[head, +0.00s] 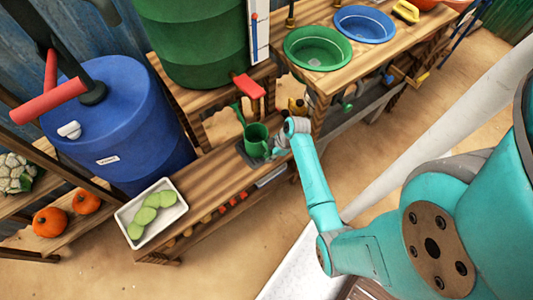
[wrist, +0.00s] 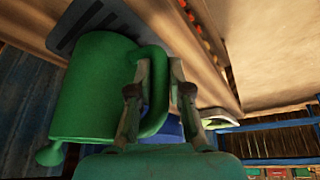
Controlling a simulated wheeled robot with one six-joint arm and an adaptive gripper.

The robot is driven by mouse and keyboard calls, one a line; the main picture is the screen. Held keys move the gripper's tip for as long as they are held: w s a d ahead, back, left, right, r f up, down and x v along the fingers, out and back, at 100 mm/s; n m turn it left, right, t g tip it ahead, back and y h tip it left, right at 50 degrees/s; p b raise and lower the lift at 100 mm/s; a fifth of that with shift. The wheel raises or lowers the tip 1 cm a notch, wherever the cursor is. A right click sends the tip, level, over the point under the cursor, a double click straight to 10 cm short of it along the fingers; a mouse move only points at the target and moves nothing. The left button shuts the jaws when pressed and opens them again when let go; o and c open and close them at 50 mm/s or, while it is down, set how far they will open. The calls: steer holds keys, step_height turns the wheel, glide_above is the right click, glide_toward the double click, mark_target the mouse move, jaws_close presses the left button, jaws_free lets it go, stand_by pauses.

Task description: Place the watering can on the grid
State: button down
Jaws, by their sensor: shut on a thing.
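The green watering can (head: 256,139) is at the dark grid (head: 241,153) on the low wooden bench, looking roughly upright. In the wrist view the can (wrist: 88,85) fills the left side, with its base end overlapping the slotted grid (wrist: 118,22). I cannot tell whether the base touches the grid. My gripper (head: 283,146) is at the can's right side. In the wrist view my gripper (wrist: 158,88) is shut on the can's handle. The can and my gripper hide part of the grid.
A white tray with green slices (head: 137,231) lies at the bench's near left end. A blue barrel (head: 125,130) stands left, a green barrel (head: 190,40) behind. A red tap handle (head: 249,86) juts out near the can. The right table holds a green basin (head: 317,48) and blue basin (head: 364,24).

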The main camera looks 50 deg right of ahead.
steer(key=c, duration=1.1)
jaws_free()
steer(key=shift+f, duration=0.1)
steer(key=v, duration=1.2)
steer(key=s+a+f+m+t+h, duration=0.1)
steer(key=s+a+m+t+h, duration=0.2)
steer(key=a, duration=0.5)
steer(key=s+a+f+m+t+h, duration=0.1)
steer(key=s+a+m, duration=0.1)
steer(key=s+a, duration=0.5)
steer(key=s+a+r+m+t, duration=0.1)
steer(key=s+a+r+t, duration=0.1)
steer(key=r, duration=0.6)
steer(key=s+a+r+m+t, duration=0.1)
steer(key=s+a+r+t, duration=0.1)
steer(key=s+a+r, duration=0.2)
steer(key=s+a+r+m+t+y, duration=0.1)
steer(key=s+a+r+t, duration=0.2)
steer(key=s+r, duration=0.3)
step_height(320, 180, up, 6)
steer(key=shift+a+f, duration=0.2)
steer(key=shift+a, duration=0.4)
